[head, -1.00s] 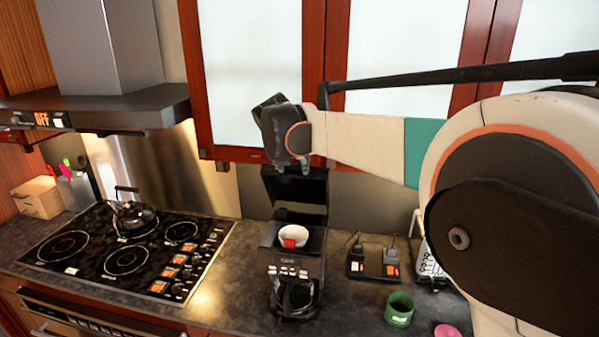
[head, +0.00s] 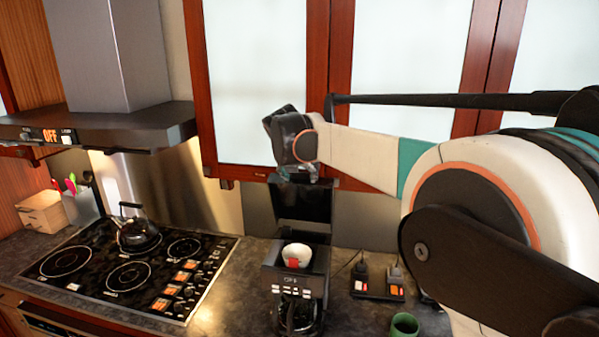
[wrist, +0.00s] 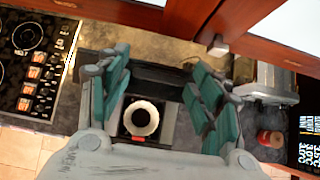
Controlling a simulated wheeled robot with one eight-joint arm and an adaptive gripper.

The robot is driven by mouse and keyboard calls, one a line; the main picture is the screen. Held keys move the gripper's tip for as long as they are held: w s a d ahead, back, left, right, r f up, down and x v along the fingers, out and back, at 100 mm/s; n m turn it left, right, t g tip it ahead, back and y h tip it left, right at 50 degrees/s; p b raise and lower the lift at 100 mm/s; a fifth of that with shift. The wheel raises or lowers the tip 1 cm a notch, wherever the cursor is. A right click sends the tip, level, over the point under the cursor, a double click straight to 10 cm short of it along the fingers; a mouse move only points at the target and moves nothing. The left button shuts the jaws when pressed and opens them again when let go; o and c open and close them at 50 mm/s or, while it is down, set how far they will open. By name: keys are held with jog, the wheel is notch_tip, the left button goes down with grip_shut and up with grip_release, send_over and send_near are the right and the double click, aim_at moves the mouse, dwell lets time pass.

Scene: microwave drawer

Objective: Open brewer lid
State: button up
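The black coffee brewer (head: 296,280) stands on the counter. Its lid (head: 302,203) is raised upright at the back, and a white filter basket (head: 296,254) shows in the open top. My gripper (head: 299,174) is at the raised lid's top edge; whether it touches cannot be told. In the wrist view my gripper's (wrist: 158,85) teal fingers are spread wide, with nothing held between them. The white basket (wrist: 141,118) shows below, between the fingers. The dark lid (wrist: 160,76) crosses the gap above it, partly hidden by the fingers.
Wall cabinets (head: 265,90) stand close behind and above my gripper. A stove (head: 125,270) with a kettle (head: 136,234) is at left. A small black device (head: 377,284) and a green cup (head: 404,325) are right of the brewer.

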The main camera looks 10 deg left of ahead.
jog(key=shift+w+f, duration=0.1)
jog(key=v, duration=1.2)
